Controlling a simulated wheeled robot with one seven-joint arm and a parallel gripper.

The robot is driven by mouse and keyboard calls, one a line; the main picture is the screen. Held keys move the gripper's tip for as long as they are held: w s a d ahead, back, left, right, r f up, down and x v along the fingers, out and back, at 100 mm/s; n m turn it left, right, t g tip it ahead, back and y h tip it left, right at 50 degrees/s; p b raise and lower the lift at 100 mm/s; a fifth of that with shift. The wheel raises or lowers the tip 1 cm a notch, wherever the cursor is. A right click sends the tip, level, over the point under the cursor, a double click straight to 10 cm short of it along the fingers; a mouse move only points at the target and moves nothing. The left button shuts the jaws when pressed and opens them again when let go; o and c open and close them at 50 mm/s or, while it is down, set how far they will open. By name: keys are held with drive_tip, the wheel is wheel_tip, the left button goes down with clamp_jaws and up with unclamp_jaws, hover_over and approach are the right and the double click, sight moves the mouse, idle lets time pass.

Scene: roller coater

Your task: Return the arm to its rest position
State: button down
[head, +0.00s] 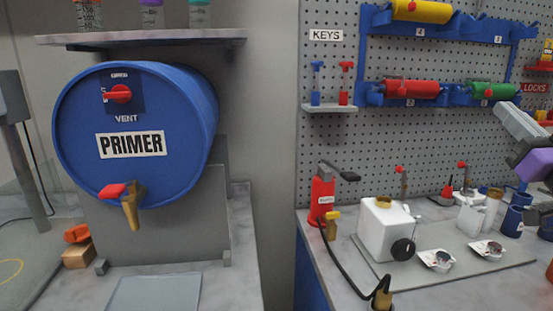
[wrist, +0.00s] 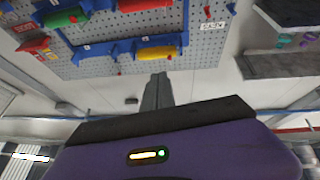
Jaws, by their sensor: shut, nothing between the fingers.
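My gripper (wrist: 158,78) shows in the wrist view, its two grey fingers together with nothing between them. Its purple body fills the bottom of that view. The wrist view looks upside down past the fingers towards the pegboard rack and ceiling. In the head view, part of my arm, purple and light grey, shows at the right edge in front of the pegboard, above the bench.
A blue PRIMER drum (head: 135,135) stands at left under a shelf (head: 140,38). Coloured rollers hang on a blue rack (head: 440,45) on the pegboard (head: 335,150). A red bottle (head: 322,200), white container (head: 385,228) and small cups crowd the right bench. A gap separates the two benches.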

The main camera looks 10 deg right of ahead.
drive_tip(key=s+a+f+m+g+h, duration=0.1)
drive_tip(key=s+a+f+m+h, duration=0.15)
drive_tip(key=s+f, duration=0.45)
drive_tip(key=s+a+f+m+g+h, duration=0.15)
drive_tip(key=a+f, duration=0.25)
drive_tip(key=f, duration=0.6)
drive_tip(key=s+a+f+m+h, duration=0.25)
drive_tip(key=s+f, duration=0.25)
drive_tip(key=f, duration=0.4)
drive_tip(key=s+a+f+n+g+y, duration=0.2)
drive_tip(key=s+a+f, duration=0.3)
drive_tip(key=s, duration=0.3)
drive_tip(key=s+a+f+n+g+y+p, duration=0.1)
drive_tip(key=s+a+f+n+g+y, duration=0.1)
drive_tip(key=s+a+f, duration=0.3)
drive_tip(key=s+a+f+n+g+y, duration=0.2)
drive_tip(key=s+a+f+y, duration=0.2)
drive_tip(key=s, duration=0.9)
drive_tip(key=shift+a+f+n+p, duration=0.35)
drive_tip(key=shift+a+f, duration=0.55)
drive_tip(key=shift+a, duration=0.2)
